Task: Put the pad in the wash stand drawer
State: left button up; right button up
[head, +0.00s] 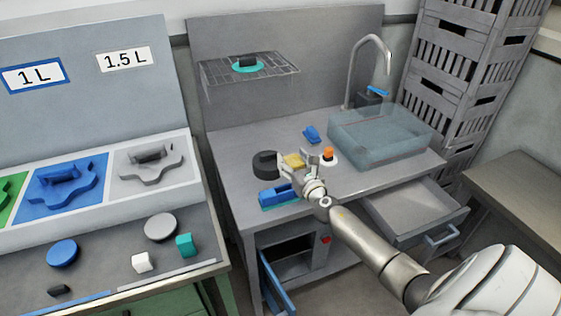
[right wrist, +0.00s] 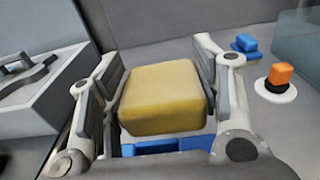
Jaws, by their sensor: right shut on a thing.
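The pad is a yellow block (right wrist: 162,98). In the right wrist view it sits between the two fingers of my right gripper (right wrist: 160,80), which is shut on it. In the head view the pad (head: 293,161) shows just behind my right gripper (head: 298,170), over the worktop of the wash stand (head: 232,150). The grey wash stand drawer (head: 412,208) is pulled open below the worktop, at the right of my gripper, and its visible floor looks bare. My left gripper is not in view.
A blue block-like object (head: 278,195), a black round object (head: 266,164), an orange-topped piece (head: 328,154) and a small blue object (head: 311,133) stand on the worktop. A clear basin (head: 380,135) is at its right. A blue cabinet door (head: 276,285) hangs open below.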

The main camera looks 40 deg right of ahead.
jog(key=shift+a+f, duration=0.1)
jog(key=s+a+f+n+y+b, duration=0.1)
jog(key=s+a+y+b, duration=0.1)
jog(key=s+a, duration=0.65)
jog(key=s+a+f+n+y+b, duration=0.15)
jog(key=s+a, duration=0.35)
jog(key=a, duration=0.6)
pick_arm(q)
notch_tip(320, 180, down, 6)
jog(key=b, duration=0.2)
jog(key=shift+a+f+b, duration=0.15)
jog(key=shift+b, duration=0.2)
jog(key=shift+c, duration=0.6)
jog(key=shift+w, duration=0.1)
pick_arm(e)
jog(key=s+a+r, duration=0.2)
jog(key=s+a, duration=0.1)
jog(key=s, duration=0.3)
jog(key=s+a+r, duration=0.3)
jog(key=s+a, duration=0.1)
jog(key=s, duration=0.2)
jog(key=shift+s+a+r, duration=0.25)
jog(key=shift+s+r, duration=0.05)
jog(key=shift+s, duration=0.1)
